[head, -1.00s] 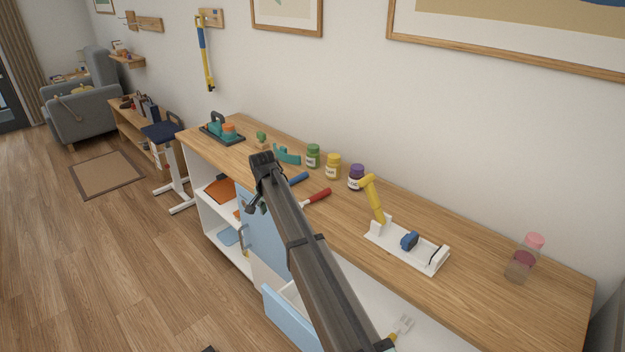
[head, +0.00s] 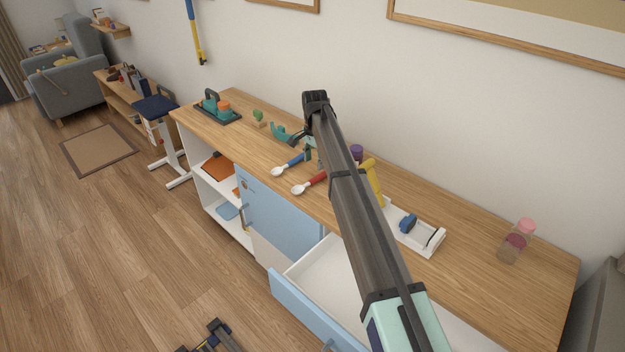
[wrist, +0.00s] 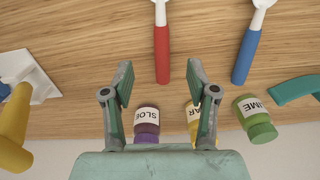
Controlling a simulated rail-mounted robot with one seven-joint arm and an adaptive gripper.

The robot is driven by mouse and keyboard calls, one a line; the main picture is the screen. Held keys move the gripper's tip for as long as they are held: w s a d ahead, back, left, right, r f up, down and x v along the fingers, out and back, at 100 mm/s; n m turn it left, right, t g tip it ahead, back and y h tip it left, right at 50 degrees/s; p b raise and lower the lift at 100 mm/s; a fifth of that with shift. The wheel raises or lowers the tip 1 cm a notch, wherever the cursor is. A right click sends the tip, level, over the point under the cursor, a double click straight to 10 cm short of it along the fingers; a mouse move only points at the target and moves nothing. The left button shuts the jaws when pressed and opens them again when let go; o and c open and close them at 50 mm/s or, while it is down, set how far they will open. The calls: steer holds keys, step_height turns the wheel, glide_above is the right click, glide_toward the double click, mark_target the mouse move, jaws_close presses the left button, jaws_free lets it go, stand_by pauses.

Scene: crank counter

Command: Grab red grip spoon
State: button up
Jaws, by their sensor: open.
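The red-grip spoon (head: 309,184) lies on the wooden counter with its white bowl toward the front edge. Its red handle (wrist: 162,55) shows in the wrist view, just beyond the fingertips and between their lines. A blue-grip spoon (head: 288,165) lies beside it, to the left in the head view and to the right in the wrist view (wrist: 246,55). My gripper (wrist: 160,80) is open and empty, above the counter near the red handle. In the head view my arm hides most of the gripper and some jars.
Jars labelled SLOE (wrist: 147,121) and LIME (wrist: 255,118) stand close by the fingers, with a yellow jar (wrist: 192,112) between. A white crank base (head: 422,236) with a yellow arm (head: 373,183) is to the right. A drawer (head: 312,268) stands open below.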

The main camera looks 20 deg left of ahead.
mark_target(313, 178)
steer(key=shift+f+p, duration=0.3)
steer(key=shift+f, duration=1.2)
steer(key=shift+s+a+f+p, duration=0.15)
steer(key=shift+f+p, duration=0.45)
steer(key=shift+f, duration=0.7)
steer(key=shift+s+a+f+p, duration=0.1)
steer(key=shift+f+p, duration=0.45)
steer(key=shift+f, duration=0.75)
jaws_close()
